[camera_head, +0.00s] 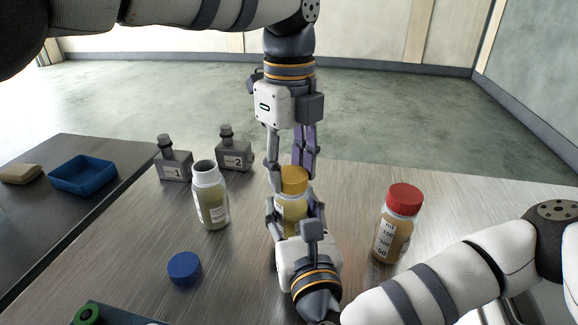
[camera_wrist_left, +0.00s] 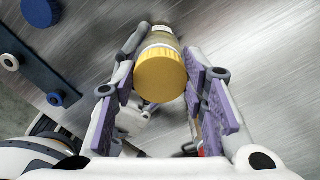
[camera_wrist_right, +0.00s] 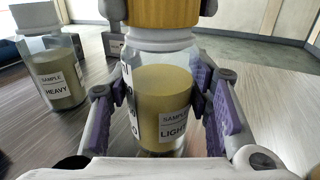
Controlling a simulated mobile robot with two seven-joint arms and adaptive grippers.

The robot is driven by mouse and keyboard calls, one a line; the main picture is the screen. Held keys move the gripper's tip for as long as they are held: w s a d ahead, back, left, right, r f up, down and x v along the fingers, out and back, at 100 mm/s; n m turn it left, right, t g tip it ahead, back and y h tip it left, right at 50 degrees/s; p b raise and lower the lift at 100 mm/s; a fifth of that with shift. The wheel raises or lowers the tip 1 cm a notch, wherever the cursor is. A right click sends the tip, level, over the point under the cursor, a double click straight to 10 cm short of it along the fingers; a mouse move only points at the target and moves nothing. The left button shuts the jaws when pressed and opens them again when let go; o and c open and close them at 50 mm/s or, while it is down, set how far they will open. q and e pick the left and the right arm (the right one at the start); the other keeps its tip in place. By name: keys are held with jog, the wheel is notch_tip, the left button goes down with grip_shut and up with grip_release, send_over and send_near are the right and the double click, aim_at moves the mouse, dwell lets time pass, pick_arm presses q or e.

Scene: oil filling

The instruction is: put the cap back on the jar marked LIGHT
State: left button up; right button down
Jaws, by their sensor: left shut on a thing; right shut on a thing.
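The jar marked LIGHT (camera_wrist_right: 163,112) stands upright with yellowish contents, and also shows in the head view (camera_head: 291,217). My right gripper (camera_wrist_right: 160,95) is shut on its body from the near side. The yellow cap (camera_head: 294,180) is at the top of the jar, over the white neck; I cannot tell how tightly it sits. My left gripper (camera_head: 292,168) comes down from above and is shut on the cap. In the left wrist view the cap (camera_wrist_left: 160,76) lies between the fingers, with the jar partly hidden behind it.
An uncapped jar marked HEAVY (camera_wrist_right: 54,80) stands to the left, with a blue cap (camera_head: 184,268) loose in front. A red-capped jar (camera_head: 398,222) stands to the right. Two grey bottles (camera_head: 174,165) (camera_head: 234,155) stand behind. A blue tray (camera_head: 83,175) is on the left table.

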pick_arm(q)
jog(key=m, duration=0.7)
jog(key=shift+d+m, duration=0.15)
jog(key=shift+m, duration=0.15)
jog(key=m, duration=0.6)
jog(key=shift+d, duration=0.15)
jog(key=shift+m, duration=1.8)
jog(key=o, duration=0.7)
